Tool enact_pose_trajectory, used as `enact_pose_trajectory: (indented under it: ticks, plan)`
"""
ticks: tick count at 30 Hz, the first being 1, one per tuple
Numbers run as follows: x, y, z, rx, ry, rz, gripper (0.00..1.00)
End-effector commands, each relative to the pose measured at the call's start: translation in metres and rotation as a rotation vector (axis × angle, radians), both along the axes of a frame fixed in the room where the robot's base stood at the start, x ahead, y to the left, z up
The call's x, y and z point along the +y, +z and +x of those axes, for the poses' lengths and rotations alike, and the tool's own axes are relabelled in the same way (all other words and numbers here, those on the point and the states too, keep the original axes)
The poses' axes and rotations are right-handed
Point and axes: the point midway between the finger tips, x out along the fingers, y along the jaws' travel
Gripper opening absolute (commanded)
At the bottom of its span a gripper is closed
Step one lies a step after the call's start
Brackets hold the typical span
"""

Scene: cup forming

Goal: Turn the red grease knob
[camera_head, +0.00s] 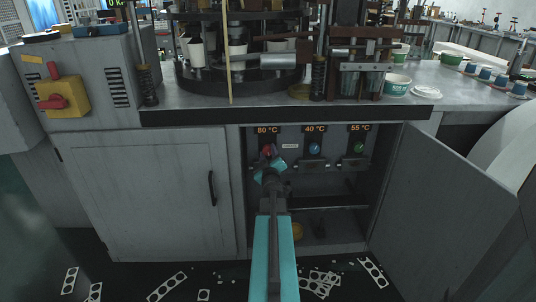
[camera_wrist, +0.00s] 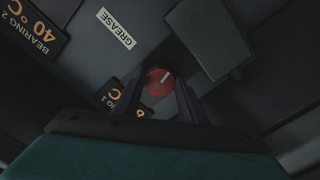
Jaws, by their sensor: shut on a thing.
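The red grease knob (camera_head: 268,150) is on the panel inside the open cabinet, under the 80 °C display. It is partly hidden by my gripper (camera_head: 270,168) in the head view. In the wrist view the round red knob (camera_wrist: 160,80) with a pale pointer line sits between the two dark fingertips of my gripper (camera_wrist: 161,90). The fingers are shut on the knob, one on each side. The pointer line is tilted in the wrist view.
A blue knob (camera_head: 314,149) and a green knob (camera_head: 358,148) sit to the right under the 40 °C and 55 °C displays. The open cabinet door (camera_head: 440,205) stands at the right, and a closed door (camera_head: 145,195) at the left. A shelf (camera_head: 325,207) lies below the knobs.

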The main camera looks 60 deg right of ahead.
Motion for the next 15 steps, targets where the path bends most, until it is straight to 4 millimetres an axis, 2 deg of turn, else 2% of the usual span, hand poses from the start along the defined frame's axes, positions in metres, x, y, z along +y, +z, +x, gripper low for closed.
enact_pose_trajectory:
  ticks: [15]
  plan:
    - [-0.0034,0.0048,-0.0002,-0.266,-0.001,0.185,0.15]
